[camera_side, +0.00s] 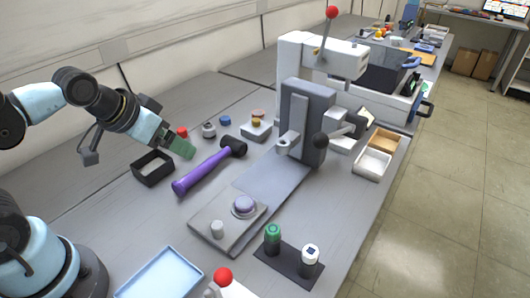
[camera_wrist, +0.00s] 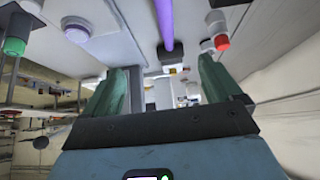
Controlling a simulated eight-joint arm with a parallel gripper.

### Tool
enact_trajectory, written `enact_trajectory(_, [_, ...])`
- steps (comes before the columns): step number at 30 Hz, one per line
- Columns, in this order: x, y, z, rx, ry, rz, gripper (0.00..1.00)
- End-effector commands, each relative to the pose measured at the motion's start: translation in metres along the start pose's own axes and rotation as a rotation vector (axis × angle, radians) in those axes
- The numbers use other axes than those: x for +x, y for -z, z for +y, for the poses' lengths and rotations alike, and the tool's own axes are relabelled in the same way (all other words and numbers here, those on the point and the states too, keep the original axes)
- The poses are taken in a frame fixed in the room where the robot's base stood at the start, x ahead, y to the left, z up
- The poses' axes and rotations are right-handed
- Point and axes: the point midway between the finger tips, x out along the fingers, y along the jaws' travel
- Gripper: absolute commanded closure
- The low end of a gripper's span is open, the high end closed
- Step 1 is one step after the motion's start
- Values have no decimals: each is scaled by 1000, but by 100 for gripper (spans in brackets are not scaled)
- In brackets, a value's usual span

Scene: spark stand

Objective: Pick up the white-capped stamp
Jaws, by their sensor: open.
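The white-capped stamp (camera_side: 310,256) stands upright in the side view, on a dark plate (camera_side: 289,270) near the front of the bench. A green-capped stamp (camera_side: 273,238) stands beside it, to the left. My gripper (camera_side: 184,149) is well up and to the left of both stamps, apart from them. In the wrist view my gripper (camera_wrist: 162,68) shows two green fingers spread apart with nothing held between them. A green cap (camera_wrist: 15,46) shows at the left edge there. I cannot tell for sure whether the white-capped stamp shows in that view.
A purple-handled hammer (camera_side: 205,168), a black open box (camera_side: 153,169) and small red, grey and blue items lie near my gripper. A grey press (camera_side: 308,115) stands at the middle. A light blue tray (camera_side: 160,277) and a red ball knob (camera_side: 223,276) are at the front.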

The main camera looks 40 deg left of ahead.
Motion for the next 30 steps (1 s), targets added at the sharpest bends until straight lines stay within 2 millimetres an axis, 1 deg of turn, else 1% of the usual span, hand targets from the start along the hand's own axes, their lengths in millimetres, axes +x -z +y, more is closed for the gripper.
enact_trajectory(1, [0,0,0,0,0,0,17])
enact_trajectory(6, [0,0,0,0,0,0,43])
enact_trajectory(14, [0,0,0,0,-1,-1,43])
enact_trajectory(17, [-1,5,6,-2,-13,-15,43])
enact_trajectory(20, [-4,16,24,-5,-42,-55,43])
enact_trajectory(23, [-7,32,52,-14,-78,-123,43])
enact_trajectory(26, [-10,46,85,-22,-106,-202,43])
enact_trajectory(27, [-11,50,99,-24,-113,-234,43])
enact_trajectory(29, [-12,55,121,-26,-120,-281,43])
enact_trajectory(30, [-13,58,136,-27,-122,-313,43])
